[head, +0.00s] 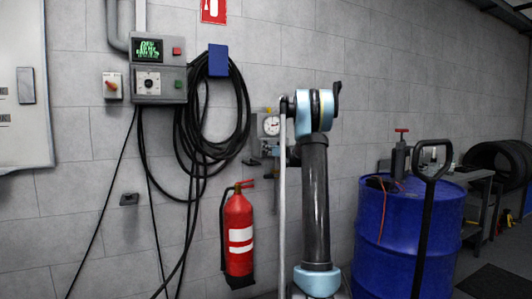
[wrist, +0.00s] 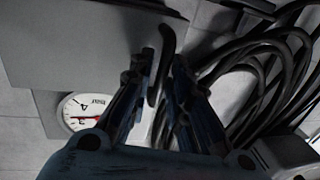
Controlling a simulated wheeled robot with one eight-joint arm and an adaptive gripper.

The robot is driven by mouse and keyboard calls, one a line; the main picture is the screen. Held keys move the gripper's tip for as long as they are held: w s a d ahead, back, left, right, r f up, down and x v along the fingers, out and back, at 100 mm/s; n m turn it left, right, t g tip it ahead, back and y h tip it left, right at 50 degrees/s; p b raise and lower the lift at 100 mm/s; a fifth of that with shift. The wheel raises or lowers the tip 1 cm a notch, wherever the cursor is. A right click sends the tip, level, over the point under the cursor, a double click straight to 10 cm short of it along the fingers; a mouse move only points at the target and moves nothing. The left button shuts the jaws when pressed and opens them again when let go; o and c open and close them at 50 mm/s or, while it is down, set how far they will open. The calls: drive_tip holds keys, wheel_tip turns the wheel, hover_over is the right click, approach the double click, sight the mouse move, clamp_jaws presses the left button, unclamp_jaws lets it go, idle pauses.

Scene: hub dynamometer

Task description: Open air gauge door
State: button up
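The round white air gauge (wrist: 84,111) shows at the lower left of the wrist view, beside a flat grey panel (wrist: 75,45) that looks like the door. A dark curved handle (wrist: 164,58) stands at the panel's right edge. My gripper (wrist: 163,62) is open, with one finger on each side of the handle. I cannot tell whether either finger touches it. In the head view the gauge (head: 271,125) is on the wall just left of my arm. My gripper is hidden there, and I cannot make out the door's angle.
Coiled black hoses (wrist: 270,75) fill the right of the wrist view; they hang from a blue wall bracket (head: 218,60). A red fire extinguisher (head: 238,235) is on the wall below. A blue drum (head: 400,235) and a pallet-jack handle (head: 430,190) stand to the right.

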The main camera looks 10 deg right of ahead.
drive_tip(key=shift+w+a, duration=0.3)
drive_tip(key=shift+w, duration=0.15)
clamp_jaws()
drive_tip(key=shift+s, duration=0.15)
